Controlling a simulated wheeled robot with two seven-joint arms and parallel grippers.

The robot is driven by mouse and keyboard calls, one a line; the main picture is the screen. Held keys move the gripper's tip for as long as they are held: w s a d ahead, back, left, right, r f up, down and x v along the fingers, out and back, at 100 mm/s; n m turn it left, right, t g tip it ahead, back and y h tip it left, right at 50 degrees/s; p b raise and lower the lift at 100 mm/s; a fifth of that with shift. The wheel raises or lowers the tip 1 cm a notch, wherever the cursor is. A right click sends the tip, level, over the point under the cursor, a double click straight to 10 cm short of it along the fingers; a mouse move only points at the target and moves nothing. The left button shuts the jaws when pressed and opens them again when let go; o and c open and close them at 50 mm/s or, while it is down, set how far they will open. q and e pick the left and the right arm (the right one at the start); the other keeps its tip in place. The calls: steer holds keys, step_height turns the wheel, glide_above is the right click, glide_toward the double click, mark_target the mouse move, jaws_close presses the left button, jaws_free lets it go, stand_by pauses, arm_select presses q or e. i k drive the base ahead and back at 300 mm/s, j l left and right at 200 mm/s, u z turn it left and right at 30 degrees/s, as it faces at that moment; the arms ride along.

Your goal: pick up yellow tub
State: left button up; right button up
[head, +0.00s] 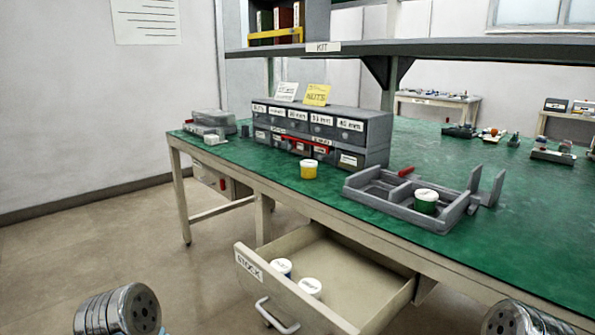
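The yellow tub (308,171) has a white lid and stands upright on the green bench top (270,181), near its front edge and just in front of the grey parts cabinet (376,141). Nothing covers it. Neither of my grippers is in view; only rounded metal parts of my arms show at the bottom left and bottom right, well apart from the tub.
Below the bench, an open drawer (345,290) labelled STOCK juts out, holding two white-lidded tubs. Right of the yellow tub is a grey tray (394,213) with a green tub (426,201). A KIT shelf (430,47) hangs above. Floor at left is clear.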

mark_target(309, 166)
steer(key=k+z, duration=0.3)
steer(key=k+l+z, duration=0.25)
steer(key=i+j+z, duration=0.1)
steer(key=j+z, duration=0.6)
steer(key=j, duration=0.25)
steer(key=j+z, duration=0.35)
steer(key=j, duration=4.1)
